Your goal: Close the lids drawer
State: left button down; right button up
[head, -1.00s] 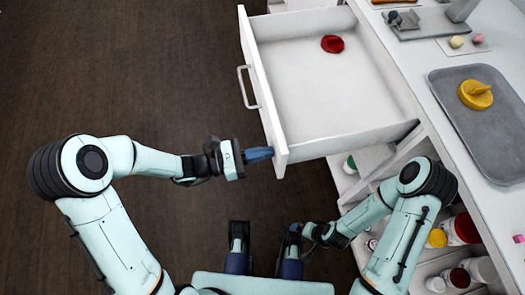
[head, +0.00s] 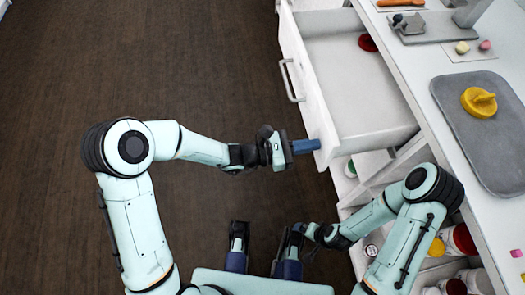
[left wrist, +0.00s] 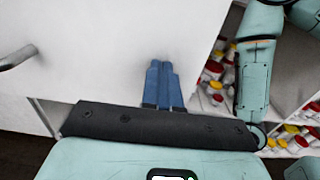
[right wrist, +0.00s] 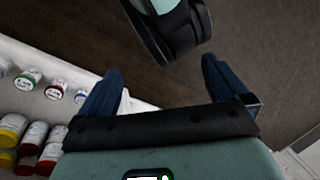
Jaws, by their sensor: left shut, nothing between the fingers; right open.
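The white lids drawer (head: 350,85) is partly open in the head view, with a red lid (head: 367,42) inside near its far end. Its grey bar handle (head: 291,80) is on the front panel, and also shows in the left wrist view (left wrist: 17,57). My left gripper (head: 316,146) is shut and empty, its blue fingertips at the near end of the drawer front, seemingly touching it. The left wrist view shows the shut fingers (left wrist: 162,75) against the white panel. My right gripper (right wrist: 160,80) is open and empty, away from the drawer.
The counter right of the drawer holds a grey tray (head: 445,95) with a yellow lid (head: 479,102). Shelves below hold several jars, such as one with a yellow lid (head: 437,247). The dark wooden floor (head: 150,60) left of the drawer is clear.

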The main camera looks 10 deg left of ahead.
pick_arm(q)
jog(key=b, duration=0.3)
send_near(390, 131)
jog(key=w+d+f, duration=0.1)
jog(key=w+d, duration=0.1)
jog(key=d, duration=0.2)
jog(key=w+d+f, duration=0.2)
jog(key=d, duration=0.2)
jog(key=w+d+f, duration=0.2)
jog(key=d, duration=0.2)
jog(key=shift+w+f, duration=0.1)
jog(key=shift+f, duration=0.1)
jog(key=shift+d+r, duration=0.1)
jog(key=shift+r, duration=0.05)
pick_arm(e)
jog(key=shift+t+h, duration=0.4)
jog(key=shift+t, duration=0.3)
jog(key=w+f, duration=0.1)
jog(key=w+d+f, duration=0.2)
jog(key=w, duration=0.1)
pick_arm(q)
jog(key=shift+r, duration=0.15)
pick_arm(e)
jog(key=shift+a, duration=0.1)
